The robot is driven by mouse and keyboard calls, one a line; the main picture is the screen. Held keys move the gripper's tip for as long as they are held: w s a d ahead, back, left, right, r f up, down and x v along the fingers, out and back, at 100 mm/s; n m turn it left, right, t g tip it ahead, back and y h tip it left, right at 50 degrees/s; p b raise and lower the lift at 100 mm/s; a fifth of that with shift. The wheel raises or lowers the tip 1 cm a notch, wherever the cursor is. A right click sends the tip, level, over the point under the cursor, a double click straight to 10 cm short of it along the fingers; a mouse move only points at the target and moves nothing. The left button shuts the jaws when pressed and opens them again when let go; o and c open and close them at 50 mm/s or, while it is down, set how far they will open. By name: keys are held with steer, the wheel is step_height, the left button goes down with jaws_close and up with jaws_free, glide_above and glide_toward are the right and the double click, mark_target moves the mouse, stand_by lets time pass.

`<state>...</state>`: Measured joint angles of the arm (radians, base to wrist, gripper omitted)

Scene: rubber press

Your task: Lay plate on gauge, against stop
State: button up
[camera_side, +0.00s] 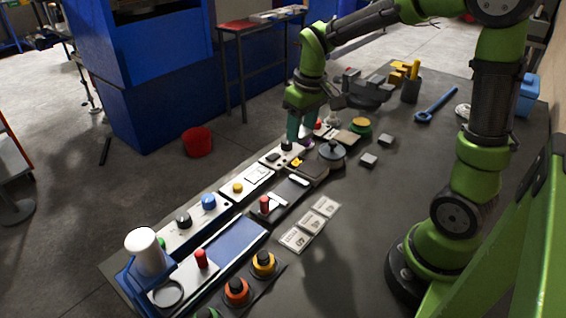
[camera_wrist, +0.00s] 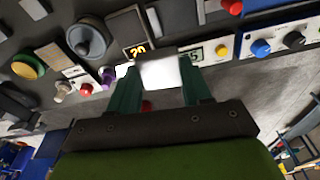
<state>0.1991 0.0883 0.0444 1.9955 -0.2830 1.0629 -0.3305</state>
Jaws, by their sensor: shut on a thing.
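My gripper (camera_wrist: 160,85) is shut on a pale, brightly lit plate (camera_wrist: 162,72), which spans its two green fingers in the wrist view. The gauge (camera_wrist: 127,27), a dark box with a grey top and an orange display reading about 20, is just beyond the plate in the wrist view. In the side view the gauge (camera_side: 313,172) is just below and right of my fingers. I cannot clearly make out the stop.
A round lidded dark pot (camera_side: 332,154) stands beside the gauge. Small grey blocks (camera_side: 369,160), a yellow-topped green button (camera_side: 360,127) and printed cards (camera_side: 309,223) are on the bench. Control panels (camera_side: 247,181) line its edge. Bare bench lies right of the cards.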

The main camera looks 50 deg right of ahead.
steer(key=a+r+n, duration=0.1)
steer(key=a+r, duration=0.1)
steer(key=a, duration=0.4)
steer(key=s+f+n, duration=0.4)
steer(key=s+n, duration=0.1)
steer(key=n, duration=0.1)
steer(key=s+d+f+n+g+y, duration=0.1)
steer(key=s+f+n, duration=0.2)
steer(key=n, duration=0.3)
steer(key=s+d+f+n+y, duration=0.1)
steer(key=s+f+n, duration=0.3)
steer(key=s+n, duration=0.2)
steer(key=shift+s+f+g, duration=0.35)
steer(key=shift+g, duration=0.05)
glide_above(289, 191)
steer(key=shift+s+d+f, duration=0.25)
steer(key=shift+s+f, duration=0.1)
steer(key=shift+f, duration=0.35)
steer(key=shift+w+f, duration=0.2)
steer(key=shift+f, duration=0.7)
steer(key=shift+w+f, duration=0.15)
steer(key=shift+f, duration=0.7)
steer(key=shift+f, duration=0.1)
